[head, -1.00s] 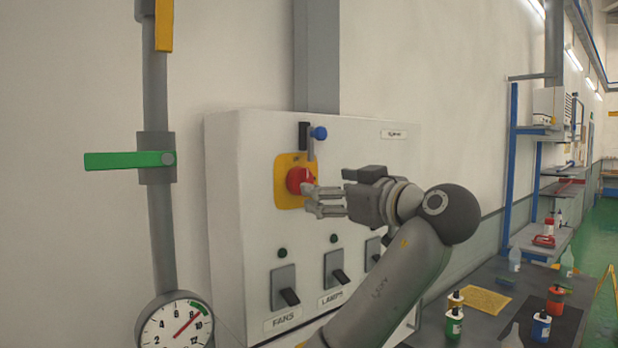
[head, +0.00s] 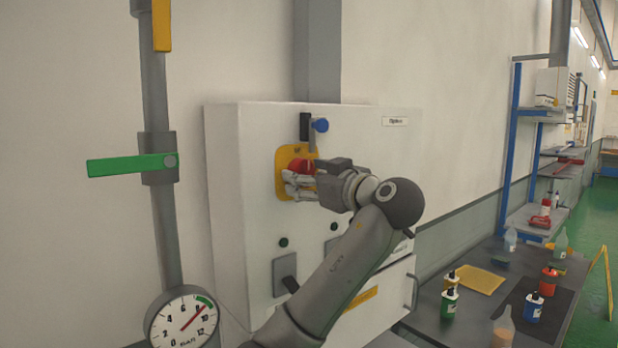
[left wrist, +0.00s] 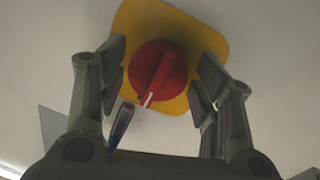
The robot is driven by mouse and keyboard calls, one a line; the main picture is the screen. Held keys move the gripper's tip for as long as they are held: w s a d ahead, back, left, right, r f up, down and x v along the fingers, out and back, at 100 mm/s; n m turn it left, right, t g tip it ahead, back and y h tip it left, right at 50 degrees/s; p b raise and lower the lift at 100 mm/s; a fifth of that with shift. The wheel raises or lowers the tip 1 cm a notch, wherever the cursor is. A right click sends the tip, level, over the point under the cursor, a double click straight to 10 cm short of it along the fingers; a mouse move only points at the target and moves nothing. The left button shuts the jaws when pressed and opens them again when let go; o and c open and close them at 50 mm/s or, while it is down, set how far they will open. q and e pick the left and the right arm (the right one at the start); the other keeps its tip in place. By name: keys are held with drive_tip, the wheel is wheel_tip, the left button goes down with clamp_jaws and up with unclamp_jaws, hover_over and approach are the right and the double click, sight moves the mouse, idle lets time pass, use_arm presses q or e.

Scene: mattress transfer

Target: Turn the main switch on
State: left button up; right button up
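The main switch is a red rotary knob (head: 300,166) on a yellow plate (head: 284,158), on the front of a white control box (head: 350,130). My left gripper (head: 291,184) is at the knob and partly covers it in the head view. In the left wrist view the knob (left wrist: 157,70) lies between the two open fingers of the gripper (left wrist: 160,82). Gaps show on both sides, so the fingers do not appear to touch it. The knob's ridge with a white mark is tilted slightly. My right gripper is not in view.
Lower switches (head: 286,272) are partly behind my arm. A pipe with a green handle (head: 130,165) and a gauge (head: 184,318) stands left. A bench (head: 475,305) with bottles is at right.

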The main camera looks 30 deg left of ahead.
use_arm(q)
drive_tip(key=c, duration=0.5)
drive_tip(key=shift+c, duration=0.4)
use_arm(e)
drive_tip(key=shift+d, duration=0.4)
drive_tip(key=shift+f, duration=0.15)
use_arm(q)
drive_tip(key=m+b, duration=0.1)
drive_tip(key=m, duration=0.2)
drive_tip(key=m+b, duration=0.2)
drive_tip(key=m, duration=0.1)
drive_tip(key=shift+s+r+m+g+h, duration=0.1)
drive_tip(key=shift+m+g+h, duration=0.2)
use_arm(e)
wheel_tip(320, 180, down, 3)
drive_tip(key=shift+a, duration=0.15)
